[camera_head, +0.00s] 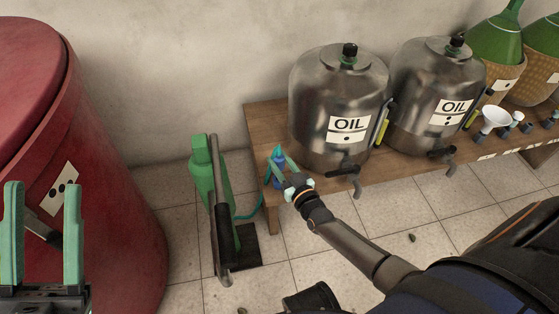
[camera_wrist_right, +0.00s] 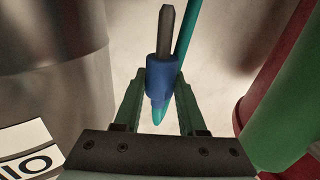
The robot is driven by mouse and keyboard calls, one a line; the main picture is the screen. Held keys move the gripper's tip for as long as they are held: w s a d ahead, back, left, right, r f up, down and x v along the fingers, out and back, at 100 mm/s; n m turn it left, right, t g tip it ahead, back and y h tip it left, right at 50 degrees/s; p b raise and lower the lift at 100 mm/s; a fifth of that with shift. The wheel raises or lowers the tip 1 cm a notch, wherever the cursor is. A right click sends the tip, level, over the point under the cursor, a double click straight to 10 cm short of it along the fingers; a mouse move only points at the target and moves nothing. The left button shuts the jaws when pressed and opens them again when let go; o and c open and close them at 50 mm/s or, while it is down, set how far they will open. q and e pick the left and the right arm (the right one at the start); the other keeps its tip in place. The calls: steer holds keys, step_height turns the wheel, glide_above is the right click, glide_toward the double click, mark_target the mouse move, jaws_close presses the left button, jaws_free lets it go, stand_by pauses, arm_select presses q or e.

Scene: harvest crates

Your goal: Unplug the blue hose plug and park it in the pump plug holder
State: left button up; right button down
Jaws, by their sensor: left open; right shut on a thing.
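The blue hose plug (camera_head: 277,180) is near the left end of the wooden bench. It fills the middle of the right wrist view (camera_wrist_right: 160,75), with its dark grey tip pointing up in the picture and the teal hose (camera_wrist_right: 186,35) beside it. My right gripper (camera_head: 282,168) is shut on the plug, whose tip looks free in the wrist view. The green pump (camera_head: 204,172) stands on the floor left of the bench, with a grey lever and black base. I cannot make out its plug holder. My left gripper (camera_head: 43,205) is open and empty in front of the red vat.
Two steel oil drums (camera_head: 338,100) with taps stand on the wooden bench (camera_head: 262,122). White funnels (camera_head: 494,120) and wicker-covered green bottles (camera_head: 500,50) are at the far right. The large red vat (camera_head: 110,190) fills the left. Tiled floor (camera_head: 178,230) is clear between vat and pump.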

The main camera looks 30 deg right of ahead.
steer(key=shift+f+b, duration=0.75)
steer(key=shift+f, duration=0.25)
steer(key=shift+f, duration=1.1)
steer(key=shift+c, duration=2)
jaws_free()
steer(key=s+p, duration=0.4)
steer(key=s, duration=0.8)
steer(key=shift+s+p, duration=0.3)
steer(key=shift+p, duration=0.05)
